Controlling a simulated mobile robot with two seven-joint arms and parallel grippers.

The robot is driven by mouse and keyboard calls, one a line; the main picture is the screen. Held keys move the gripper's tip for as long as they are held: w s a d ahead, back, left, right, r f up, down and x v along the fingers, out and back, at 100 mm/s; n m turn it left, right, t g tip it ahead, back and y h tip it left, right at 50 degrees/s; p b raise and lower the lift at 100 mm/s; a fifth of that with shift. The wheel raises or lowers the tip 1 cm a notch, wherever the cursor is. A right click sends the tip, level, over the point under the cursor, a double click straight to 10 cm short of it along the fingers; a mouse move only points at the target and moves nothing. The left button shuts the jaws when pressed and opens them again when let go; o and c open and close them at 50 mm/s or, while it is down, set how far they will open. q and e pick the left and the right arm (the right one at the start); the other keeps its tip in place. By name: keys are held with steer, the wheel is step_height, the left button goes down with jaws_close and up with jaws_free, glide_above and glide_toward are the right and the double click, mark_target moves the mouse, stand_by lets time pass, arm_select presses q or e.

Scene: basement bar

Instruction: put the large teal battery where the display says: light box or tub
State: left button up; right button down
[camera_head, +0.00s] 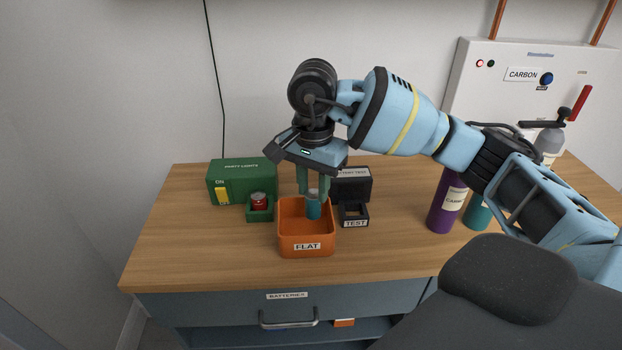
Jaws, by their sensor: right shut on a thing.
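My right gripper (313,192) points down and is shut on the large teal battery (313,210). The battery is upright, its lower part inside the opening of the orange tub (306,246) marked FLAT. I cannot tell whether it touches the tub's floor. The green light box (240,172), marked PARTY LIGHTS with a yellow switch, stands behind and left of the tub. A red battery (259,201) sits in its small green holder. The dark battery tester (354,187) is partly hidden behind my gripper, and I cannot read its display. My left gripper is out of view.
The TEST cradle (355,222) looks empty, right of the tub. A purple bottle (440,212) and a teal bottle (477,216) stand farther right, near my forearm. A white CARBON panel (500,95) is behind. The wooden counter (190,255) is clear at front left.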

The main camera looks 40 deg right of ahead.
mark_target(313, 193)
steer(key=shift+r, duration=0.1)
steer(key=c, duration=1)
jaws_free()
steer(key=shift+r, duration=0.1)
steer(key=shift+r, duration=0.35)
step_height(313, 193, up, 7)
steer(key=shift+f, duration=0.1)
